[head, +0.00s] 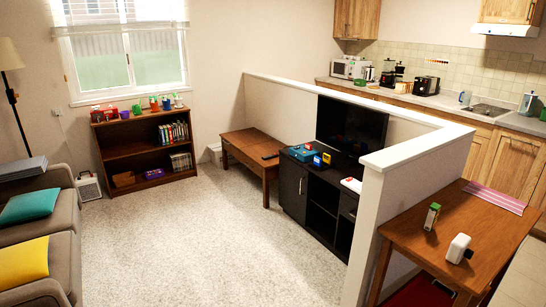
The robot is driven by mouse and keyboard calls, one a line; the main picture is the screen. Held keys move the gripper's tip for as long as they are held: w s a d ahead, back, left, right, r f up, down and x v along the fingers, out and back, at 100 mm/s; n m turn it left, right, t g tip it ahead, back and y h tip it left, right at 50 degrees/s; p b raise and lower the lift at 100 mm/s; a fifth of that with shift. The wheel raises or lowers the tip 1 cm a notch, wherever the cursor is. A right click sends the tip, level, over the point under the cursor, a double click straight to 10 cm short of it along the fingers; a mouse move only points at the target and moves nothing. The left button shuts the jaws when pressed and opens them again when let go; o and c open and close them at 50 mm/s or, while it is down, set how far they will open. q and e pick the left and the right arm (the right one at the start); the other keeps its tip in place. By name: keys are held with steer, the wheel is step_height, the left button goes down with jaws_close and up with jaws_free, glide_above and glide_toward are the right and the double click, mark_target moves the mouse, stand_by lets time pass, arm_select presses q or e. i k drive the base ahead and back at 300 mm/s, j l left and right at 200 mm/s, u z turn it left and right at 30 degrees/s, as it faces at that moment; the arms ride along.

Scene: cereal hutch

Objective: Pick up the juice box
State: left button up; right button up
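A small carton with green and white sides (432,216), which looks like the juice box, stands upright on the brown wooden table (408,235) at the right. A white rounded item (457,248) with a dark patch at its lower right stands on the same table, nearer the front and apart from the carton. Its kind is hard to tell. Neither of my grippers shows in the head view.
A white half wall (365,218) runs along the table's left. A striped pink mat (494,197) lies at the table's back. A red item (422,291) is partly under the table. Left of the black TV stand (292,187), the carpet (190,245) is clear.

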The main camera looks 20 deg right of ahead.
mark_target(435, 210)
steer(key=i+l+z, duration=0.1)
steer(key=i+z, duration=0.65)
steer(key=i, duration=0.2)
steer(key=i+j+z, duration=0.25)
steer(key=i+z, duration=0.4)
steer(key=z, duration=0.15)
steer(key=i+j+z, duration=0.1)
steer(key=i+z, duration=0.25)
steer(key=i+j+z, duration=0.2)
steer(key=z, duration=0.2)
steer(key=i+j+z, duration=0.2)
steer(key=z, duration=0.15)
steer(key=i+j+z, duration=0.5)
steer(key=j+z, duration=0.15)
